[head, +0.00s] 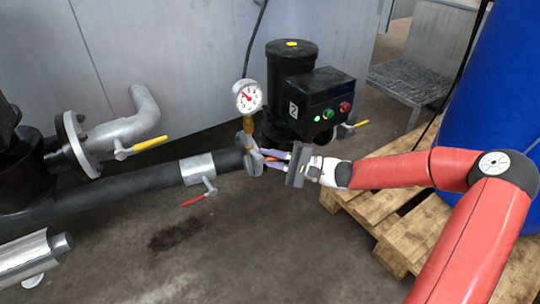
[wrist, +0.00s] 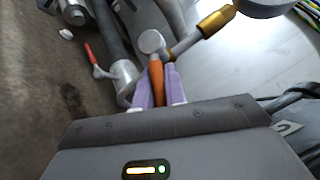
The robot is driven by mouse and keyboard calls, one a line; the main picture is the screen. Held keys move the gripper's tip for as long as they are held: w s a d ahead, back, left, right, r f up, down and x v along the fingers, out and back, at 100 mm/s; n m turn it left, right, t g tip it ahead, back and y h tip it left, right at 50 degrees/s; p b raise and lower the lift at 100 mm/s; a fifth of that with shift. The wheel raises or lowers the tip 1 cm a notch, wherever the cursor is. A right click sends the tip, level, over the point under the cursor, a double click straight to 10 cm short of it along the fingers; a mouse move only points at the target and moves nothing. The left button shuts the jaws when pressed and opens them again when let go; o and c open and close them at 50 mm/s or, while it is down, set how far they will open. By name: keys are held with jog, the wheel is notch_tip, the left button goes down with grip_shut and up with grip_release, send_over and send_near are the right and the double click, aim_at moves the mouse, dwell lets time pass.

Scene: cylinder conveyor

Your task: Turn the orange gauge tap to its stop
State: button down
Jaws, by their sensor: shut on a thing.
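The orange gauge tap (wrist: 157,82) shows in the wrist view as an orange lever between the two purple fingers of my gripper (wrist: 158,90). Its round silver hub (wrist: 152,43) is just beyond the fingertips, next to a brass stem (wrist: 212,24). In the head view my gripper (head: 274,158) reaches in from the right, at the flange below the gauge. A small bit of the orange lever (head: 270,158) shows there; the fingers hide most of it. The white round gauge (head: 248,96) stands above on the brass stem. My gripper is shut on the orange lever.
A black pump with a control box (head: 318,104) stands close behind my gripper. A wooden pallet (head: 385,205) with a blue drum (head: 490,95) is at right. The floor in front is open.

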jog(key=shift+s+a+f+m+t+y, duration=0.1)
jog(key=shift+f+m+t+y, duration=0.15)
jog(key=shift+m+y, duration=0.2)
jog(key=shift+m, duration=0.25)
jog(key=c, duration=1.5)
grip_release()
jog(key=shift+o, duration=0.2)
jog(key=shift+t, duration=0.25)
jog(key=v, duration=0.7)
jog(key=shift+d+p, duration=0.35)
jog(key=shift+d, duration=0.05)
